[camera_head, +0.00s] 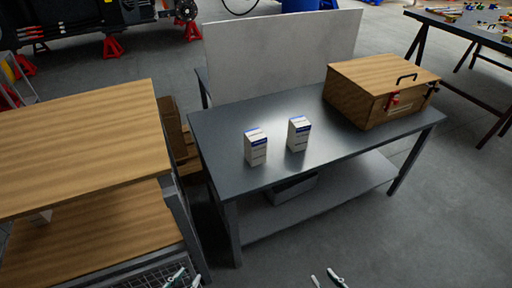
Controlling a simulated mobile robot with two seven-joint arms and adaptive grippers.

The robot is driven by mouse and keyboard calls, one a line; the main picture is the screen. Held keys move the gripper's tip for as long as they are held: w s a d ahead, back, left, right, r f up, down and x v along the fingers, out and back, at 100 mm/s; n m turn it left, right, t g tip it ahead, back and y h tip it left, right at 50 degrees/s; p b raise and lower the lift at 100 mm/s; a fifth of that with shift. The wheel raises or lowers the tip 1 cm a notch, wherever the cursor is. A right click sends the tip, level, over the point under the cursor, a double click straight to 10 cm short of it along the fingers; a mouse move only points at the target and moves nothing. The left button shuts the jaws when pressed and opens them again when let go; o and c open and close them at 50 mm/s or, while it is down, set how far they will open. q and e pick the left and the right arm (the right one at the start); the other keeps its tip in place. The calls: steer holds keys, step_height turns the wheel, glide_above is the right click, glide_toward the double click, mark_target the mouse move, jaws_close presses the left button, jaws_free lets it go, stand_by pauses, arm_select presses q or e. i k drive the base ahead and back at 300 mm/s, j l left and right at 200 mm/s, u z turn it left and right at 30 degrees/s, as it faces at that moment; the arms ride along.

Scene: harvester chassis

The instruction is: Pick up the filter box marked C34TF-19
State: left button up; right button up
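Two small white filter boxes with blue tops stand upright on the dark grey metal table (215,125). The nearer left box (256,148) and the slightly farther right box (298,134) stand apart with a gap between them. Their print is too small to read, so I cannot tell which is marked C34TF-19. My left gripper (184,280) shows only its fingertips at the bottom edge, apart and empty. My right gripper (326,280) also shows only its fingertips at the bottom edge, apart and empty. Both are well in front of the boxes and touch neither.
A wooden case (352,92) with a black handle stands on the table's right end. A pale panel (280,45) rises behind. A grey bin (292,188) sits on the lower shelf. A wooden shelf unit (80,140) stands left. The tabletop around the boxes is clear.

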mark_target(255, 140)
steer(key=i+l, duration=0.15)
steer(key=l, duration=0.2)
steer(key=i+l+u, duration=0.1)
steer(key=l, duration=0.25)
steer(key=i+l, duration=0.1)
steer(key=l, duration=0.25)
steer(key=i+l+u, duration=0.1)
steer(key=l, duration=0.25)
steer(key=i+l, duration=0.15)
steer(key=l, duration=0.2)
